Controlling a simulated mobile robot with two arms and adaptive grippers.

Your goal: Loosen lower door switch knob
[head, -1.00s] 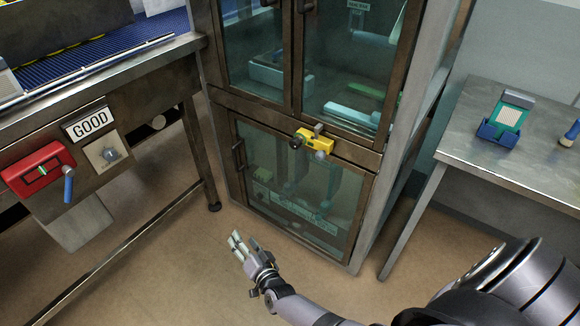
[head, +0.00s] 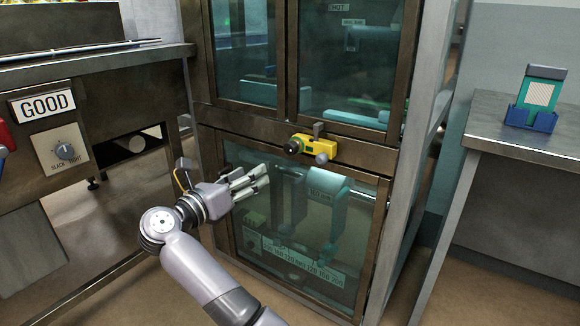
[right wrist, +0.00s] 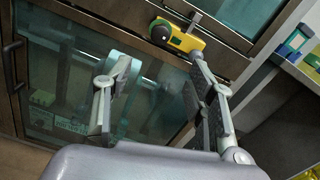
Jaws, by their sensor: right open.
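The yellow switch box (head: 318,148) sits on the crossbar between the upper doors and the lower door of the glass cabinet. A dark round knob (head: 291,147) is on its left end and a grey round knob (head: 321,159) is at its lower right. My right gripper (head: 262,180) is open and empty in front of the lower door (head: 300,262), below and left of the box. My left gripper is not in view.
A bench with a GOOD sign (head: 43,104) and a SLACK/TIGHT dial (head: 64,151) stands at left. A metal table (head: 510,145) at right bears a blue holder with a green device (head: 533,105). Floor shows between them.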

